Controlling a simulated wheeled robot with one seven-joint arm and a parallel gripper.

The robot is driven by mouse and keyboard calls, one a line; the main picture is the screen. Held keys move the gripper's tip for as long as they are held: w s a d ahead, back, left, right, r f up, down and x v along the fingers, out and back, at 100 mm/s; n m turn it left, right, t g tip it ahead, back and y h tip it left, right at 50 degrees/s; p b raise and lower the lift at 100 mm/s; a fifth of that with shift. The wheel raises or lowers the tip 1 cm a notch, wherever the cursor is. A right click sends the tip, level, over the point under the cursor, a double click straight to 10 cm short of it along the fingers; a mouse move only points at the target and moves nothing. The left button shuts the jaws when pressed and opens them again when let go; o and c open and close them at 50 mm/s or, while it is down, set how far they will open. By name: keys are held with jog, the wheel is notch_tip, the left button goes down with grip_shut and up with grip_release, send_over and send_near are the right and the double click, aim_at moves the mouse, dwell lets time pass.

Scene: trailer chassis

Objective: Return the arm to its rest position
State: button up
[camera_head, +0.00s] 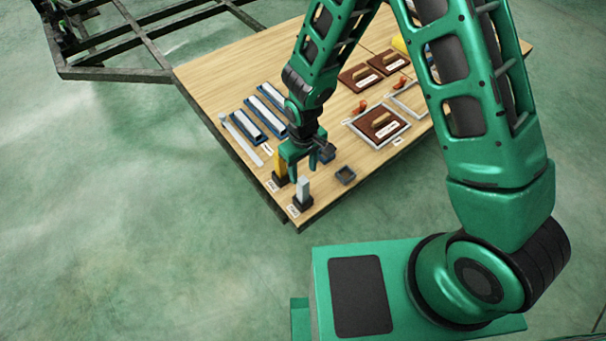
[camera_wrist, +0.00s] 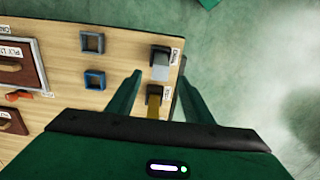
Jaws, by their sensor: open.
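My gripper (camera_head: 301,163) is open and hangs over the near corner of the wooden table (camera_head: 225,75) in the head view. In the wrist view its two fingers (camera_wrist: 160,95) are apart. A yellow block (camera_head: 280,165) in a dark holder stands by the fingers; it also shows between them in the wrist view (camera_wrist: 154,105). I cannot tell whether the fingers touch it. A light grey block (camera_head: 303,189) in a second dark holder stands nearer the corner, and also shows in the wrist view (camera_wrist: 160,70). My arm reaches forward over the table.
Small square frames, one grey (camera_wrist: 92,42) and one blue (camera_wrist: 95,80), lie beside the blocks. Blue and white bars (camera_head: 262,118) lie to the left. Brown handled panels (camera_head: 380,124) lie to the right. A dark metal chassis (camera_head: 110,72) stands behind. The floor at left is clear.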

jog(key=shift+r, duration=0.25)
dwell(0.4)
jog(key=shift+w+d+r, duration=0.2)
jog(key=shift+d+r, duration=0.05)
jog(key=d+r+m+h, duration=0.1)
jog(key=d+r+m, duration=0.5)
jog(key=d+r, duration=1.5)
jog(key=s+d+r+m, duration=0.3)
jog(key=s+d+r, duration=0.2)
jog(key=s, duration=0.5)
jog(key=s+d+r+m+y, duration=0.1)
jog(key=s+d+r+m, duration=0.3)
jog(key=s+d, duration=0.6)
jog(key=shift+s+d+r, duration=0.25)
jog(key=shift+s+r, duration=0.3)
jog(key=shift+r, duration=0.2)
